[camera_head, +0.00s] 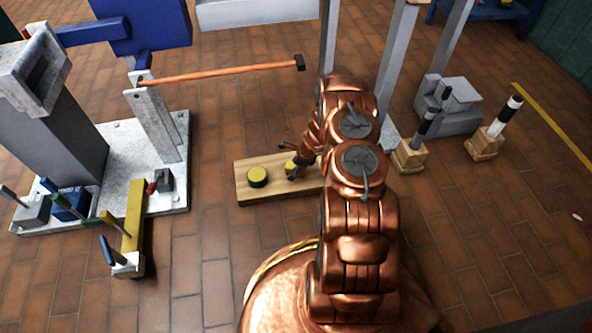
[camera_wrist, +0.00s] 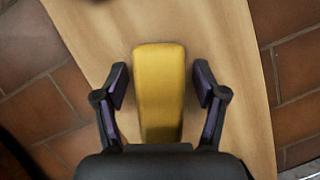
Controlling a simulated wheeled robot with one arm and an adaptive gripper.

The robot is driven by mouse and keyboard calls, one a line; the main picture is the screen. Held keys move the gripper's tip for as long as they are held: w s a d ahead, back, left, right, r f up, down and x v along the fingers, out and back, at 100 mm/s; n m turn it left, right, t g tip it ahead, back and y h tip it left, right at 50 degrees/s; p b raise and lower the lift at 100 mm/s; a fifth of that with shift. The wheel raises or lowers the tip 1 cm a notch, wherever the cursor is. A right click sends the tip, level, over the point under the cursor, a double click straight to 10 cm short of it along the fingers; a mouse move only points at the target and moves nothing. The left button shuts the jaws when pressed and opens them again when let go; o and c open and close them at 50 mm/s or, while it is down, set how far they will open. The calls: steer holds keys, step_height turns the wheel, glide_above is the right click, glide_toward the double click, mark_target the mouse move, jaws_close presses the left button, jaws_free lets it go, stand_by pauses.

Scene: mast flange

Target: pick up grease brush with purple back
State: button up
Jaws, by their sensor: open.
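My gripper (camera_wrist: 160,72) is open in the wrist view, its two dark fingers with purplish inner faces on either side of a yellow block-like piece (camera_wrist: 159,92). A gap shows between the piece and each finger. The piece lies over a wooden board (camera_wrist: 235,60); its lower end is hidden by the gripper's body. In the head view my gripper (camera_head: 296,166) is low over the same board (camera_head: 243,192), and a bit of yellow (camera_head: 290,167) shows there. I cannot make out a purple back on any brush; whether the yellow piece is part of one, I cannot tell.
A pale metal base (camera_head: 182,150) with a grey column and several handled tools stands left. Handled tools in wooden blocks (camera_head: 409,154) stand right. An orange bar (camera_head: 220,74) spans behind. Tiled floor is clear in front-left.

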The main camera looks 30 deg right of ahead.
mark_target(291, 165)
steer(key=shift+f, duration=0.3)
stand_by(0.5)
jaws_close()
stand_by(0.5)
steer(key=shift+r, duration=0.1)
step_height(291, 165, up, 5)
steer(key=shift+f+p, duration=0.15)
steer(key=shift+p, duration=1.1)
steer(key=s+d+p, duration=0.2)
steer(key=s+p, duration=0.1)
steer(key=s, duration=1.3)
steer(key=shift+r, duration=0.35)
